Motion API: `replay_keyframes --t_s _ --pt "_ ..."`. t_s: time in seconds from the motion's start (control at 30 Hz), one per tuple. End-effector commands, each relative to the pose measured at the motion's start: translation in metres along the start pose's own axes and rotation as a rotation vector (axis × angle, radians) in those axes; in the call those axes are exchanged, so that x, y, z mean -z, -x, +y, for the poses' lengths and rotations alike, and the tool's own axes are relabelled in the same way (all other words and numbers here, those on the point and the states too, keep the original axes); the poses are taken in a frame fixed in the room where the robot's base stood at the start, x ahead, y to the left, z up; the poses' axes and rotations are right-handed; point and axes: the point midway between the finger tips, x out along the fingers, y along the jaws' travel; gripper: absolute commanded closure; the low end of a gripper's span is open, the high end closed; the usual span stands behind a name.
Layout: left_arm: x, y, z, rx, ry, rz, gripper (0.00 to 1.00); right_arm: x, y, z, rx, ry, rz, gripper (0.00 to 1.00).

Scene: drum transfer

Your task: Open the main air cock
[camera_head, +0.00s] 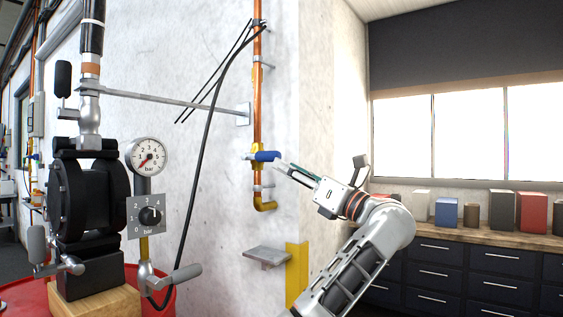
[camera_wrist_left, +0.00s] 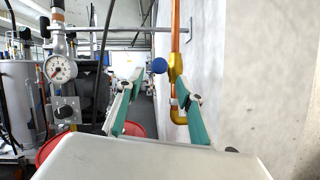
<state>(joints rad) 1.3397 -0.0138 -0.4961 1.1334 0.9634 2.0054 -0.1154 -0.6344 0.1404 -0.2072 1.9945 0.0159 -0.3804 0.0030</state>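The main air cock is a brass valve (camera_head: 256,163) with a blue lever handle (camera_head: 267,156) on a vertical copper pipe on the wall. The handle lies sideways, across the pipe, pointing right. My left gripper (camera_head: 281,164) is just right of the handle's end. In the left wrist view the gripper (camera_wrist_left: 160,84) is open, with teal fingers apart and nothing between them. There the blue handle (camera_wrist_left: 159,65) shows end-on, beyond and slightly above the fingertips. Contact cannot be told. The brass valve (camera_wrist_left: 175,67) is beside it. My right gripper is not in view.
A pressure gauge (camera_head: 148,157), a regulator knob (camera_head: 150,216) and a black pump (camera_head: 85,205) stand left, above a red drum (camera_head: 15,297). A black hose (camera_head: 206,140) hangs left of the pipe. A small grey shelf (camera_head: 268,254) juts out below. A drawer bench (camera_head: 470,265) stands right.

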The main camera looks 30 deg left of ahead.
Motion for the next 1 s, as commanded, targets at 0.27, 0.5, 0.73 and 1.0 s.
replay_keyframes --t_s 0.27,0.5,0.73,1.0 --pt "-0.002 -0.040 0.003 -0.007 0.000 -0.001 0.63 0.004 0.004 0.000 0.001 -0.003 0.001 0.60" --pt "-0.001 -0.069 0.002 -0.005 -0.001 -0.002 0.63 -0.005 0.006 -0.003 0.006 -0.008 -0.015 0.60" --pt "0.000 -0.076 0.001 -0.003 -0.002 -0.001 0.63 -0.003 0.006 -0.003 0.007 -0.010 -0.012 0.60" --pt "0.000 -0.076 0.001 -0.002 -0.001 -0.001 0.89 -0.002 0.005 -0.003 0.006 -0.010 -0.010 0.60"
